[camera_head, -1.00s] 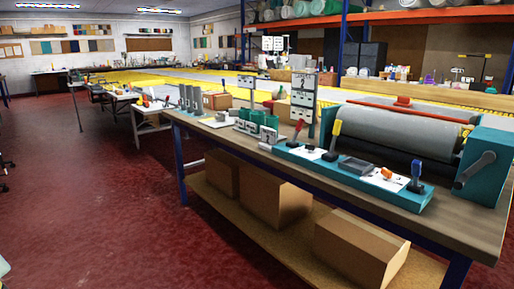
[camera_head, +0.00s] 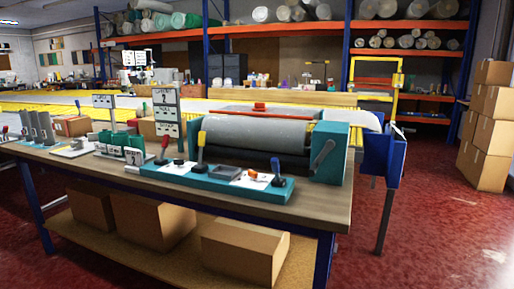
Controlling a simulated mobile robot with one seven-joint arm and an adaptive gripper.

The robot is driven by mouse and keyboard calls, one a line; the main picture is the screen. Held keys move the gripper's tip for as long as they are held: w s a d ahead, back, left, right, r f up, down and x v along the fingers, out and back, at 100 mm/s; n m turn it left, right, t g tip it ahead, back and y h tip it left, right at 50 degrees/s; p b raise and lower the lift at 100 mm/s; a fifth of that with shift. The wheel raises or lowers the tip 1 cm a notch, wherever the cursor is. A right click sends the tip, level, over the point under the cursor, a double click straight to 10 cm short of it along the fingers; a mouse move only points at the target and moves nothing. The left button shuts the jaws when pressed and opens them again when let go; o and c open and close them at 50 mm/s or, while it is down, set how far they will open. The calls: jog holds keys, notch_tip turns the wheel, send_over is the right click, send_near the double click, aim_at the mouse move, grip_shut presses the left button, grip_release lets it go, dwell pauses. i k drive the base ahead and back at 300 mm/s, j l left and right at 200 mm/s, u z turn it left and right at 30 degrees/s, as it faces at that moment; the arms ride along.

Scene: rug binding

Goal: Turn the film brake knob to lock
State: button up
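A teal control panel (camera_head: 205,183) runs along the front of a roller machine on the workbench. It carries a red-handled lever (camera_head: 164,146), a yellow-handled lever (camera_head: 201,141), a blue-handled lever (camera_head: 276,168), a small black knob (camera_head: 179,160) and a small orange knob (camera_head: 253,175) on a white plate. The labels are too small to read, so I cannot tell which control is the film brake knob or how it is set. A grey roll (camera_head: 252,132) lies behind the panel. My gripper is not in view.
The wooden workbench (camera_head: 312,207) has cardboard boxes (camera_head: 245,250) on its lower shelf. A blue unit (camera_head: 381,155) stands at its right end. Stacked cartons (camera_head: 488,130) stand at the far right. Red floor (camera_head: 425,225) is open at the right and front.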

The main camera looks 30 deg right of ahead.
aim_at(253, 175)
jog(key=i+z, duration=0.25)
jog(key=i, duration=0.25)
jog(key=i+j+z, duration=0.25)
jog(key=i, duration=0.25)
